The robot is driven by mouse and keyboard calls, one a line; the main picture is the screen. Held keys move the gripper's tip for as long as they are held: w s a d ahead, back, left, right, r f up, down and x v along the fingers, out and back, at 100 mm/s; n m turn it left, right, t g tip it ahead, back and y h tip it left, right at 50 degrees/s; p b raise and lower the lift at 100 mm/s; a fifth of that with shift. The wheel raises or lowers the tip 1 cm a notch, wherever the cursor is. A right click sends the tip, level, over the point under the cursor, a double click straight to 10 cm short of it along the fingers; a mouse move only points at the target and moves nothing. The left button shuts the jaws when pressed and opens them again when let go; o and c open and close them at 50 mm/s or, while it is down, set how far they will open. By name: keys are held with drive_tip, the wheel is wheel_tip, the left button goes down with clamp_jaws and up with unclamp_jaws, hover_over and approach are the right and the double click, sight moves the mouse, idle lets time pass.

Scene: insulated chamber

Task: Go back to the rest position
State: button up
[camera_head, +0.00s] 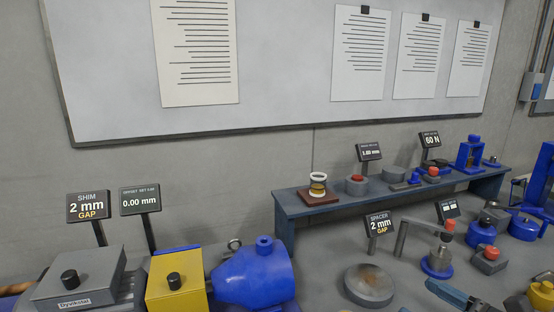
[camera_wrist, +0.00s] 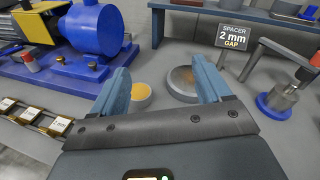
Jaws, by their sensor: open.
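My gripper (camera_wrist: 160,66) shows in the wrist view with its two blue-grey fingers wide apart and nothing held between them. Past the fingers, on the grey bench, lie a small round piece with a yellow top (camera_wrist: 141,92) and a grey disc with a brownish top (camera_wrist: 183,80). The fingers partly overlap both in the picture; I cannot tell how high they are above the bench. The grey disc also shows in the head view (camera_head: 369,286). A blue-grey part at that view's lower right edge may be my gripper, but I cannot tell.
A blue motor-like housing (camera_head: 255,275) and a yellow box (camera_head: 176,285) stand at left. A raised shelf (camera_head: 400,201) with small devices runs along the back. The spacer sign (camera_wrist: 235,38) and a post with a grey arm (camera_wrist: 280,95) stand right of the fingers.

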drive_tip(key=s+a+f+n+h, duration=0.1)
drive_tip(key=s+f, duration=0.1)
drive_tip(key=s+f+n+h, duration=0.1)
drive_tip(key=s+f, duration=0.2)
drive_tip(key=s+a+f+h, duration=0.1)
drive_tip(key=s+f+h, duration=0.1)
drive_tip(key=f, duration=0.1)
drive_tip(key=shift+s+a+f+n, duration=0.2)
drive_tip(key=shift+s+a+n, duration=0.1)
drive_tip(key=shift+a+n, duration=0.1)
drive_tip(key=s+f+n+h, duration=0.4)
drive_tip(key=s+n, duration=0.2)
drive_tip(key=s, duration=0.5)
drive_tip(key=s+a+r+n, duration=0.1)
drive_tip(key=s+r+n, duration=0.4)
drive_tip(key=s+n, duration=0.3)
drive_tip(key=s+r+n+h, duration=0.1)
drive_tip(key=s+r+n, duration=0.5)
drive_tip(key=s+n, duration=0.3)
drive_tip(key=shift+s+a+t, duration=0.3)
drive_tip(key=shift+s+a, duration=0.1)
drive_tip(key=shift+s, duration=0.85)
